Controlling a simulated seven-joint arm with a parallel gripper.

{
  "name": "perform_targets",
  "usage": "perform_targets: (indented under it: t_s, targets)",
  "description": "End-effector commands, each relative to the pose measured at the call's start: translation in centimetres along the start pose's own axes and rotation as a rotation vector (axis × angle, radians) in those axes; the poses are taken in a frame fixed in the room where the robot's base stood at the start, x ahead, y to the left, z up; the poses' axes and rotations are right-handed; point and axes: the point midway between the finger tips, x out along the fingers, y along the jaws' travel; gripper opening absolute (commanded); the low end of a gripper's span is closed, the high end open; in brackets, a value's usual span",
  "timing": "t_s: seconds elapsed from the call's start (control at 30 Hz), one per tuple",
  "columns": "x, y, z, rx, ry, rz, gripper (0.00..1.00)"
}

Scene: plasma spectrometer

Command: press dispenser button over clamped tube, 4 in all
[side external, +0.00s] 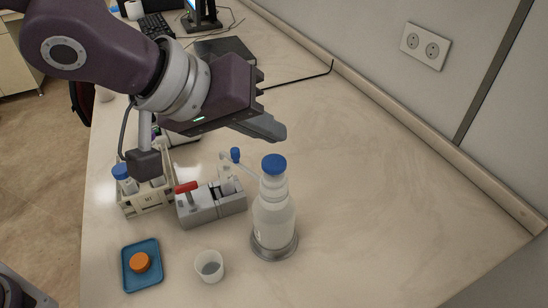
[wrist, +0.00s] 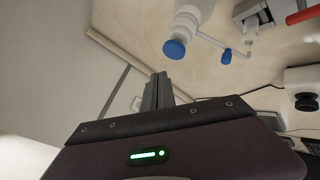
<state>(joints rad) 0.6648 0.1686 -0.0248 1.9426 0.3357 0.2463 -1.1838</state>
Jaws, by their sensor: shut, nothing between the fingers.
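The dispenser bottle (side external: 273,220) is white and stands upright on a round grey base, with a blue button (side external: 273,165) on top. Its thin spout reaches left toward the clamp and carries a small blue cap (side external: 235,155). The grey clamp (side external: 215,206) has a red handle (side external: 187,187); a pale tube (side external: 227,184) appears to stand in it, but its details are too small to tell. My gripper (side external: 277,130) is shut and empty, in the air above the button and apart from it. In the wrist view, the button (wrist: 174,49) lies just beyond the fingertips (wrist: 158,80).
A rack (side external: 148,200) with a blue-capped tube (side external: 122,172) stands left of the clamp. A blue tray (side external: 129,282) holds an orange cap (side external: 139,262); a white cup (side external: 209,266) stands beside it. The counter right of the bottle is clear up to the wall.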

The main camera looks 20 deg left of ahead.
Motion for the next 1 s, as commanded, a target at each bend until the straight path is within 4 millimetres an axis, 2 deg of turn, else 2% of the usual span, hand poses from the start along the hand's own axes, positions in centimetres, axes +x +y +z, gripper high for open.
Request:
perform_targets:
  t_s: [0.23, 1.0]
  targets:
    - [1.26, -0.9, 0.96, 0.002, -0.001, 0.001, 0.0]
    - [1.34, -0.95, 1.03, 0.001, -0.001, 0.001, 0.0]
